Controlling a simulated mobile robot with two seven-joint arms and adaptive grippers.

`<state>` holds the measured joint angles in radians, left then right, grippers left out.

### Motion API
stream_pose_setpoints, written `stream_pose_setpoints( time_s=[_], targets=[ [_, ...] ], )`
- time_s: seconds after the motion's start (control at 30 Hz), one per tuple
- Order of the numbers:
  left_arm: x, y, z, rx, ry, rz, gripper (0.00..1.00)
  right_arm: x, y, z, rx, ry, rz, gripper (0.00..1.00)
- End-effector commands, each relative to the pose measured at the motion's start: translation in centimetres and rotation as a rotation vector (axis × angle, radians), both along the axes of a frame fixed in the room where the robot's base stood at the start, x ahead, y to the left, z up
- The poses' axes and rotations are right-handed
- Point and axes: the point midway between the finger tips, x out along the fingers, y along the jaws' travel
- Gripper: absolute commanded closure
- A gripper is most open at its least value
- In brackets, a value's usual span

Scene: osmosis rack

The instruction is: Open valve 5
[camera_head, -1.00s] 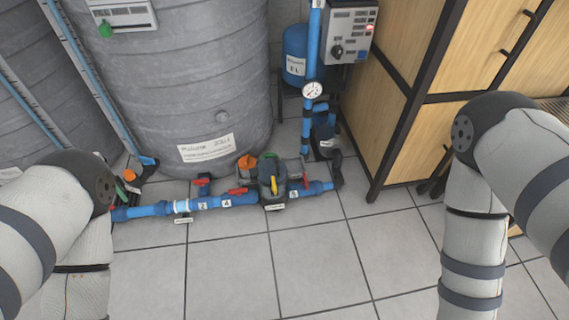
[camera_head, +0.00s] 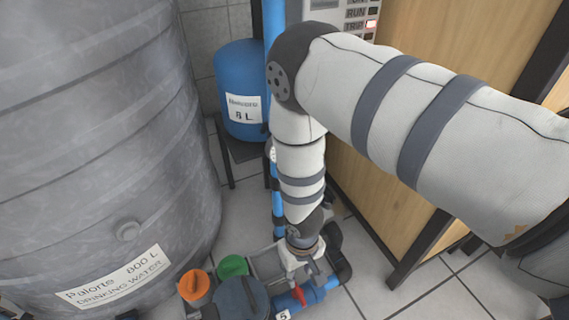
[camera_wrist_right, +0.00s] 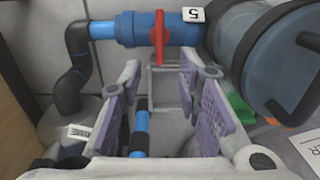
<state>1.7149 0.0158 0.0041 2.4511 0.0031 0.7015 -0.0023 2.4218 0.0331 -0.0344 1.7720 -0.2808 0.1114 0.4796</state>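Valve 5 is on a blue pipe fitting. Its red handle (camera_head: 299,295) shows just below my right gripper (camera_head: 303,268) in the head view, by the "5" label (camera_head: 283,315). In the right wrist view the red handle (camera_wrist_right: 160,40) stands across the blue pipe (camera_wrist_right: 132,29), with the upside-down "5" label (camera_wrist_right: 193,14) beside it. My right gripper (camera_wrist_right: 157,78) is open there, its purple-padded fingers spread apart. The handle is ahead of the fingertips, roughly in line with the gap; I cannot tell whether they touch. My left gripper is not in view.
A large grey tank (camera_head: 100,130) stands at left. Orange (camera_head: 193,285) and green (camera_head: 232,266) caps sit by a dark filter housing (camera_head: 242,298). A blue vessel (camera_head: 240,85) stands behind, and a wooden cabinet (camera_head: 385,180) at right. Tiled floor lies between.

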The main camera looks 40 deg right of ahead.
Motion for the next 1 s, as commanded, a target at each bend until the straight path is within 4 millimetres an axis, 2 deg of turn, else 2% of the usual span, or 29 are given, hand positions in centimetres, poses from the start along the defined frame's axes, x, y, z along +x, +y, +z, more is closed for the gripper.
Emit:
stream_pose_setpoints(
  time_s=[0.03, 0.2, 0.4, 0.53, 0.77, 0.8, 0.93, 1.0],
  targets=[
    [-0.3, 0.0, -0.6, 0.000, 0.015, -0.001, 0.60, -0.2, 0.0, -1.7, 0.000, 0.007, 0.001, 0.69],
    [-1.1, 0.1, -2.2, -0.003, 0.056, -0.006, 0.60, -0.3, 0.0, -6.4, 0.000, 0.008, 0.002, 0.69],
    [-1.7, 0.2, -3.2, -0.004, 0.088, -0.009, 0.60, -0.3, 0.0, -10.1, -0.001, 0.006, 0.001, 0.69],
    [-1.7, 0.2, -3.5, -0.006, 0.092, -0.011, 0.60, -0.1, 0.0, -10.9, -0.001, 0.002, 0.001, 0.69],
    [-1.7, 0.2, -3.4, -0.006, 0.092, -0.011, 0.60, -0.1, 0.0, -10.9, 0.000, 0.001, 0.001, 0.69],
    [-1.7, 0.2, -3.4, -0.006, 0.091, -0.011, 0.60, -0.1, 0.0, -10.9, 0.000, 0.001, 0.001, 0.71],
    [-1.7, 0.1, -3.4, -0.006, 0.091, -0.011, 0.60, -0.1, 0.0, -10.9, 0.000, 0.001, 0.001, 1.00],
    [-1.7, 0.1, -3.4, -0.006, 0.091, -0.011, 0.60, -0.2, 0.0, -10.9, 0.000, 0.002, 0.001, 1.00]
  ],
)
